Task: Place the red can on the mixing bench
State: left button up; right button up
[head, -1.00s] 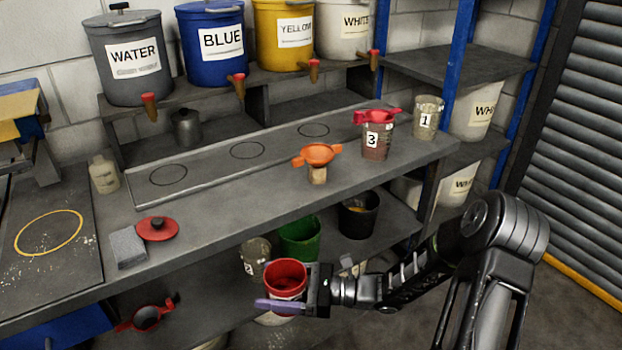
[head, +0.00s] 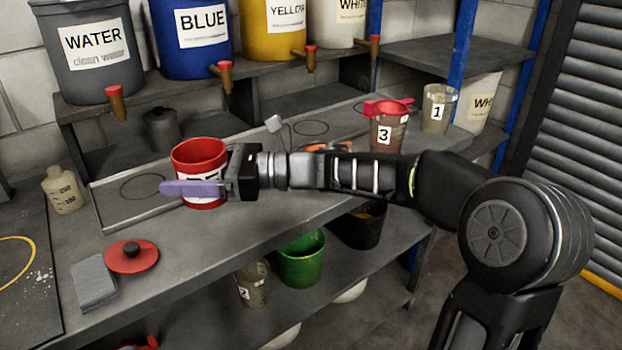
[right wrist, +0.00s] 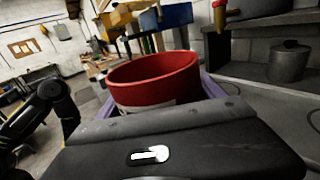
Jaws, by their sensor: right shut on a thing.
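The red can (head: 200,156) is open-topped with a pale label, and it stands upright in my right gripper (head: 205,187). The gripper is shut on it, with a purple finger across its front. In the head view the can is over the mixing bench (head: 215,250), in front of the back strip with ringed spots. I cannot tell whether its base touches the bench top. In the right wrist view the can (right wrist: 155,82) sits between the purple fingers, its lower part hidden by the gripper body. My left gripper is not in view.
A red lid (head: 131,257) and a grey block (head: 94,282) lie on the bench at front left. Cups marked 3 (head: 388,130) and 1 (head: 438,108) stand at right. My right arm hides most of an orange funnel (head: 328,147). Spigots hang from the buckets behind.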

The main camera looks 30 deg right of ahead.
dwell(0.3)
jog(key=shift+f, duration=3.1)
jog(key=shift+f, duration=1.9)
jog(key=o, duration=2.1)
jog(key=shift+f, duration=0.1)
jog(key=shift+c, duration=0.2)
jog(key=b+v, duration=0.1)
jog(key=v, duration=1.1)
